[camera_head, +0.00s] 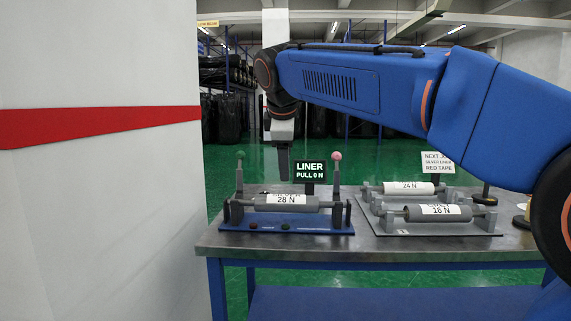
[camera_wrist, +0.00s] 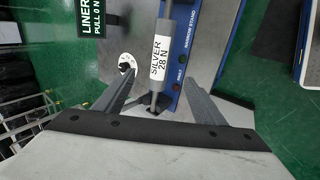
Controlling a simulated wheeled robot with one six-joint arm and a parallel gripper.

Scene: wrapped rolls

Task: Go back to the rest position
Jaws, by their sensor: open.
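My gripper (camera_head: 283,165) hangs from my blue arm above the left part of the table, over the stand with the silver roll. In the wrist view my gripper (camera_wrist: 160,98) shows two fingers spread apart with nothing between them. The silver roll (camera_head: 287,206) labelled 28 N lies across a blue-based stand (camera_head: 290,226) on the table. In the wrist view the roll (camera_wrist: 162,55) reads SILVER 28 N and lies beyond the fingertips, apart from them.
A grey rack (camera_head: 400,229) at right holds rolls marked 24 N (camera_head: 408,188) and 16 N (camera_head: 438,213). A NEXT JOB sign (camera_head: 437,162) stands behind. A white wall (camera_head: 100,200) with a red stripe borders the left.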

